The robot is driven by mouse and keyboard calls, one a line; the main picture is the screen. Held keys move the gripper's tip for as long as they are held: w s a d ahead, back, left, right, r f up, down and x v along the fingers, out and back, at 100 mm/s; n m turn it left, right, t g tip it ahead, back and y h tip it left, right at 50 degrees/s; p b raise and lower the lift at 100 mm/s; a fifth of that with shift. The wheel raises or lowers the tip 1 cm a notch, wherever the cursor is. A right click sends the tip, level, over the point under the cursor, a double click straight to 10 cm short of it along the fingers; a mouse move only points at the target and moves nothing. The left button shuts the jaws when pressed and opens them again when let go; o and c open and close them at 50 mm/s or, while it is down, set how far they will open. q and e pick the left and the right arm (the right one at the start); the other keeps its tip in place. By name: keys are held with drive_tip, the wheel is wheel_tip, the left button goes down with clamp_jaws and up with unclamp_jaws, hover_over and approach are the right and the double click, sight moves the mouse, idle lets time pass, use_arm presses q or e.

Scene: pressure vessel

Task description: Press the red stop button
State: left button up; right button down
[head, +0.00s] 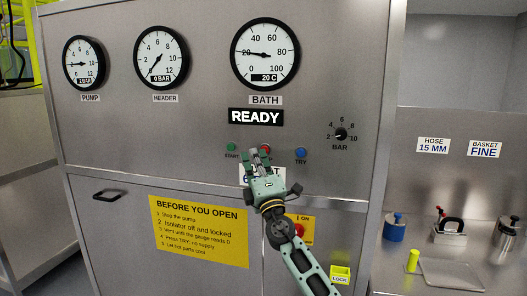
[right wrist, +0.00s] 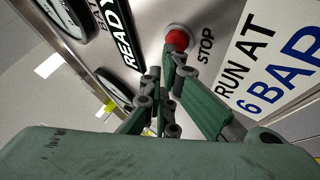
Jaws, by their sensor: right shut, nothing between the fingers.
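The red stop button (right wrist: 178,40) sits on the steel panel beside the word STOP in the right wrist view. In the head view the red stop button (head: 265,148) shows only in part, between the green start button (head: 245,154) and the blue button (head: 301,153). My right gripper (head: 259,158) is shut and empty in front of the panel, over the button's area. In the right wrist view the right gripper's fingertips (right wrist: 172,60) are at the lower edge of the red button; I cannot tell if they touch. My left gripper is not in view.
Three gauges line the top of the panel, including the bath gauge (head: 265,54), with a READY display (head: 256,117) below. A pressure knob (head: 341,134) is at right. A yellow notice (head: 198,232) is on the lower door. A shelf with tools stands at right.

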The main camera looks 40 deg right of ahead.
drive_tip(key=s+a+p, duration=0.3)
drive_tip(key=s+a, duration=0.1)
drive_tip(key=shift+a, duration=0.3)
idle(0.4)
idle(0.6)
